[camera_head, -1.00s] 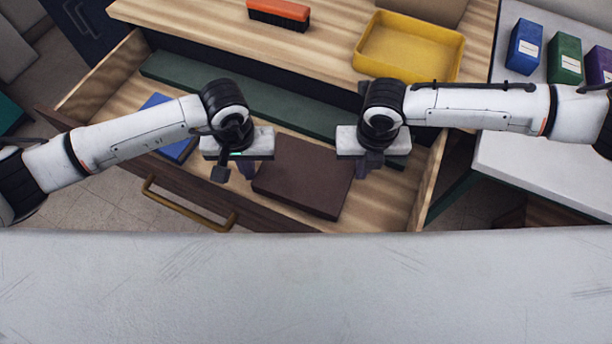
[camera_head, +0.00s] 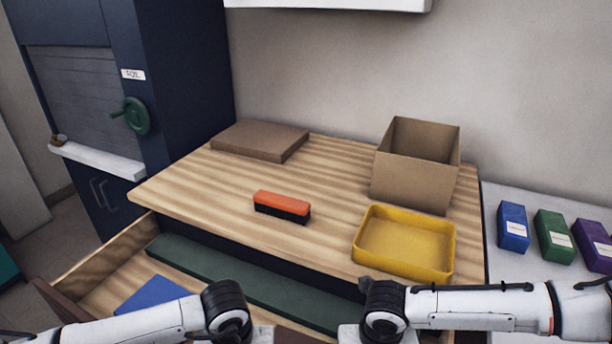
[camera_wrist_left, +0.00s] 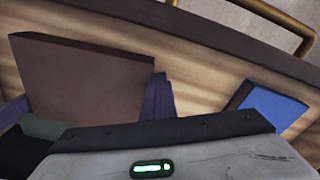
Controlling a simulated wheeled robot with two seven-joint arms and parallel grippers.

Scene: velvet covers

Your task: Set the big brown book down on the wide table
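Another purple finger-like part shows at the book's far side. The wide wooden table (camera_head: 335,180) stands above the drawer.
On the table are a flat brown box (camera_head: 260,140), an orange brush (camera_head: 282,206), a yellow tray (camera_head: 405,245) and an open cardboard box (camera_head: 415,170). Bare wood lies left of the brush. A blue book (camera_head: 155,296) and dark green strip (camera_head: 250,280) are in the drawer.

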